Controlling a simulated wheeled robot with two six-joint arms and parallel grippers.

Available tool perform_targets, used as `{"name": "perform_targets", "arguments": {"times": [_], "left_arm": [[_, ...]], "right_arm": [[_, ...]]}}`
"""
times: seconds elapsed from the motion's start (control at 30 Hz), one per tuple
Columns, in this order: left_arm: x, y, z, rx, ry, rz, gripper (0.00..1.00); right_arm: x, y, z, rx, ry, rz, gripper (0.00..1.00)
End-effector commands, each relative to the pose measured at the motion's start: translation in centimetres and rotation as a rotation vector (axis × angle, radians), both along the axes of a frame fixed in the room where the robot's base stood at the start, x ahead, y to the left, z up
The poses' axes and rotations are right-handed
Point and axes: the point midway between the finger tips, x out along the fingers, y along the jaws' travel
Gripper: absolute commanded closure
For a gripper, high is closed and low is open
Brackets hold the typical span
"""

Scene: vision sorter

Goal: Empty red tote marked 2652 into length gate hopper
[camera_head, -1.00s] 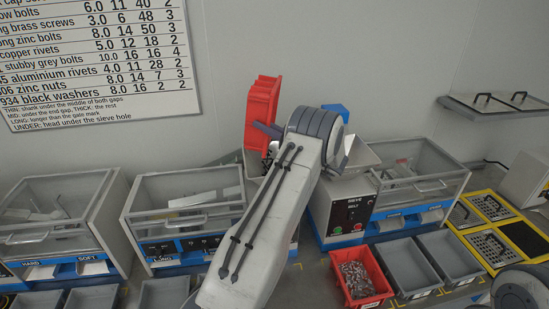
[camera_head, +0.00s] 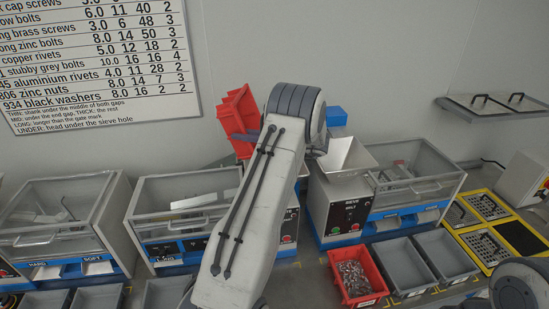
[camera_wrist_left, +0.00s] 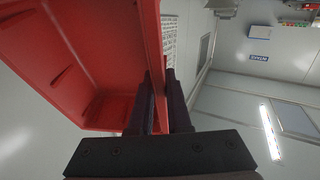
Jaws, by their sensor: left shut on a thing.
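My left gripper (camera_wrist_left: 165,110) is shut on the wall of a red tote (camera_head: 232,122), with one finger on each side. The tote is held up and steeply tilted, above and behind the machines. In the left wrist view the tote's inside (camera_wrist_left: 85,50) looks bare where visible. Its marking cannot be read. My left arm hides much of the machine behind it, which has a "LONG" label and a control panel (camera_head: 290,226); its hopper is mostly hidden. My right gripper is not in view.
A machine marked "SIEVE" (camera_head: 350,212) with an open pale hopper (camera_head: 347,156) stands just right of my arm. Another red tote (camera_head: 377,292) holding small metal parts sits in front, beside grey bins (camera_head: 408,290). Glass-fronted machines (camera_head: 62,190) stand at left.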

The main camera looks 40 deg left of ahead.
Motion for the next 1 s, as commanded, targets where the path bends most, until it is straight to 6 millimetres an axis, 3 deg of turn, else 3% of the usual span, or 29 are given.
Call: {"name": "perform_targets", "arguments": {"times": [0.2, 0.37, 0.73, 0.8, 1.0], "left_arm": [[-0.6, 1.4, 1.7, -0.102, -0.078, -0.014, 1.00], [-1.2, 2.8, 0.5, -0.230, -0.164, -0.034, 1.00], [-1.9, 4.4, 0.8, -0.414, -0.291, -0.062, 1.00], [-2.3, 5.0, 0.7, -0.470, -0.330, -0.067, 1.00], [-3.6, 6.9, -1.5, -0.607, -0.422, -0.077, 1.00]], "right_arm": [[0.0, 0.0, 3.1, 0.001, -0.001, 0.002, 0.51], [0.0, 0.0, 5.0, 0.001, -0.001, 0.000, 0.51], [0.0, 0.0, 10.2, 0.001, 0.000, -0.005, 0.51], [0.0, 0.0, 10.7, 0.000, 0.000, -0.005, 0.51], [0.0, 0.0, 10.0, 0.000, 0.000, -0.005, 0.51]]}}
